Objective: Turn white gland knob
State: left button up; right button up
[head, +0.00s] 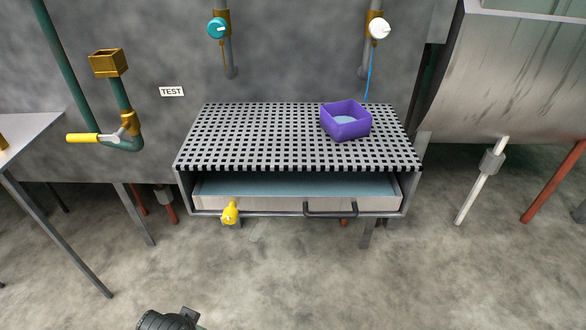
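The white gland knob (379,28) is on the brass fitting (376,15) of the right-hand wall pipe, at the upper right of centre in the head view. A thin blue stream (368,80) runs down from near that pipe and ends behind the right side of a purple square tub (346,128). The tub holds pale blue liquid and stands on the black-and-white grating (250,135). A dark rounded part at the bottom edge, left of centre, appears to belong to my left gripper; its fingers cannot be made out. It is far below the knob. My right gripper is out of view.
A teal knob (217,28) is on the left wall pipe. A yellow-handled lever valve (85,138) juts out at left. Under the grating are a drawer with a dark handle (330,210) and a yellow tap (230,213). A large metal drum (520,70) stands at right. The floor in front is clear.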

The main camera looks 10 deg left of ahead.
aim_at(379, 28)
jog(key=l+u, duration=0.2)
jog(key=l, duration=0.45)
jog(key=i+l+u, duration=0.15)
jog(key=i+l, duration=0.1)
jog(key=i, duration=0.25)
jog(key=i+l, duration=0.1)
jog(key=i, duration=0.25)
